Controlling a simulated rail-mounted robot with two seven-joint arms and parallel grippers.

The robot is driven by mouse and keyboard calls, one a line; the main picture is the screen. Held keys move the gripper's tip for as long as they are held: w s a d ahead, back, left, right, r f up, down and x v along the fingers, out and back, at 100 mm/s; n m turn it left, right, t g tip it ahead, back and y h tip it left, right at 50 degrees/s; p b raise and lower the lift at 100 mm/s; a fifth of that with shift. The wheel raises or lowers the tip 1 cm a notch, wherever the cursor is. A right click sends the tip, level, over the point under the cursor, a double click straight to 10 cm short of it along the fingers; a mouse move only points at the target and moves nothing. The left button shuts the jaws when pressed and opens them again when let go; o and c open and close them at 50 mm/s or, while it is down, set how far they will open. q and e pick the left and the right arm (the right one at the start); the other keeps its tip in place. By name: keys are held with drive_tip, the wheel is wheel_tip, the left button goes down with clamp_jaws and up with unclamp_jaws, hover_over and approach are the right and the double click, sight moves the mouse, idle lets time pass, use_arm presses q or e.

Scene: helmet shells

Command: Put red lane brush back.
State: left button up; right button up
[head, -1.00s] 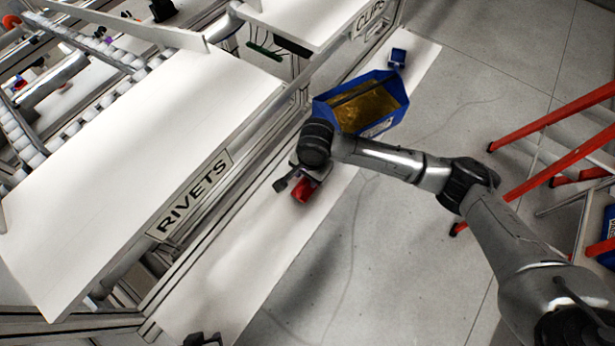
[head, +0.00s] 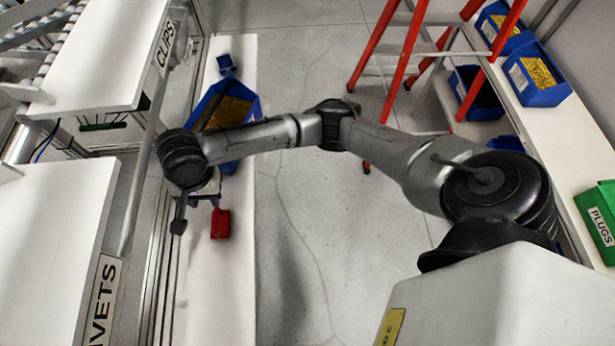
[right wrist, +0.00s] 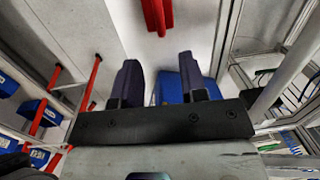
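A red object (head: 220,223), which I take to be the red lane brush, lies on the long white shelf (head: 222,285) in the head view. It also shows as a ridged red shape (right wrist: 157,15) at the top of the right wrist view. Its bristles cannot be made out. My right gripper (head: 197,210) is above the shelf, just left of the red object in the head view. In the right wrist view its two dark fingers (right wrist: 158,85) stand apart with nothing between them. The red object lies beyond the fingertips. My left gripper is out of view.
A blue bin (head: 212,105) with yellow-brown contents stands behind the gripper, and a small blue holder (head: 227,65) is farther back. White RIVETS (head: 50,215) and CLIPS (head: 100,50) surfaces lie left. A red ladder (head: 400,70), more blue bins and a green PLUGS bin (head: 600,215) are right.

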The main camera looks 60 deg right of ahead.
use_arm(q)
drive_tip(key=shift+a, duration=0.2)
use_arm(e)
drive_tip(key=s+a+f+n+y, duration=0.1)
drive_tip(key=s+f+n, duration=0.1)
drive_tip(key=s+f, duration=0.1)
drive_tip(key=s+a+f+n+t, duration=0.1)
drive_tip(key=s+a+f+n, duration=0.1)
drive_tip(key=s+f+n, duration=0.1)
drive_tip(key=s+a+f+n+y, duration=0.1)
drive_tip(key=s+a+f+n, duration=0.1)
drive_tip(key=s, duration=0.3)
drive_tip(key=shift+s+f+n+t+y, duration=0.3)
drive_tip(key=shift+f+n+t, duration=0.1)
drive_tip(key=shift+n, duration=0.2)
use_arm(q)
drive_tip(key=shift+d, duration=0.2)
use_arm(e)
drive_tip(key=s+d+f+n+h, duration=0.1)
drive_tip(key=s+d+f+n, duration=0.1)
drive_tip(key=s+d, duration=0.3)
drive_tip(key=s+d+f+n+t+h, duration=0.1)
drive_tip(key=s+d+f+n+h, duration=0.1)
drive_tip(key=s+d, duration=0.4)
drive_tip(key=s+n, duration=0.1)
drive_tip(key=s, duration=0.3)
drive_tip(key=shift+h, duration=0.3)
